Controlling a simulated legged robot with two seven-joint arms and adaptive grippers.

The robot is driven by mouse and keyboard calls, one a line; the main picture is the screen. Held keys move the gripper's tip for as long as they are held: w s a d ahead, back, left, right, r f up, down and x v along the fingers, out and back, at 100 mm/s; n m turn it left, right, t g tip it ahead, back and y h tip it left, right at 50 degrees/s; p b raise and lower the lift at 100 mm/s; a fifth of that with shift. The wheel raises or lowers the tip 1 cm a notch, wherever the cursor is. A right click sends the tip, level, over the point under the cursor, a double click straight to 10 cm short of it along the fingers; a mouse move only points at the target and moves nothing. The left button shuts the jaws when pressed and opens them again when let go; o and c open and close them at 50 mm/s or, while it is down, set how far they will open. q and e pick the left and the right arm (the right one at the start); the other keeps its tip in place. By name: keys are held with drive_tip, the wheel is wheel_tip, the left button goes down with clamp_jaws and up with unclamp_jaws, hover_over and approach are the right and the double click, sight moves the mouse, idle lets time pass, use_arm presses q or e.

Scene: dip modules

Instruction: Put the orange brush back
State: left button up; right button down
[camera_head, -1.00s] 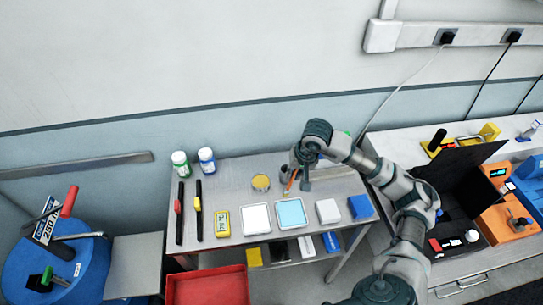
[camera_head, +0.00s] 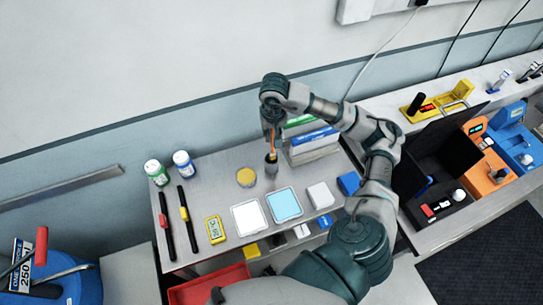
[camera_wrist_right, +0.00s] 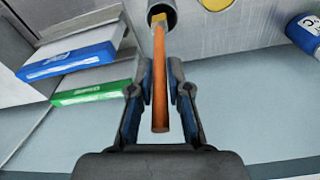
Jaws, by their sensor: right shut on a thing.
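The orange brush (camera_wrist_right: 159,80) is between the fingers of my right gripper (camera_wrist_right: 160,105), which is shut on it. Its far end, with a yellowish part, overlaps the mouth of a grey cup (camera_wrist_right: 169,22). In the head view the brush (camera_head: 273,142) is upright above the dark cup (camera_head: 271,168), with my right gripper (camera_head: 272,130) over it. The brush's lower tip is hidden at the cup mouth; I cannot tell how deep it is. My left gripper is not in view.
A rack with a green and a blue box (camera_head: 316,140) stands close right of the cup. A yellow round lid (camera_head: 246,177) lies to its left. Two bottles (camera_head: 184,164) stand farther left. White and blue trays (camera_head: 285,204) lie in front on the metal table (camera_head: 220,170).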

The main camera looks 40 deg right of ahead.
sight(271, 147)
drive_tip(key=f, duration=0.6)
drive_tip(key=shift+a, duration=0.35)
drive_tip(key=shift+a+f, duration=0.15)
drive_tip(key=shift+f, duration=0.2)
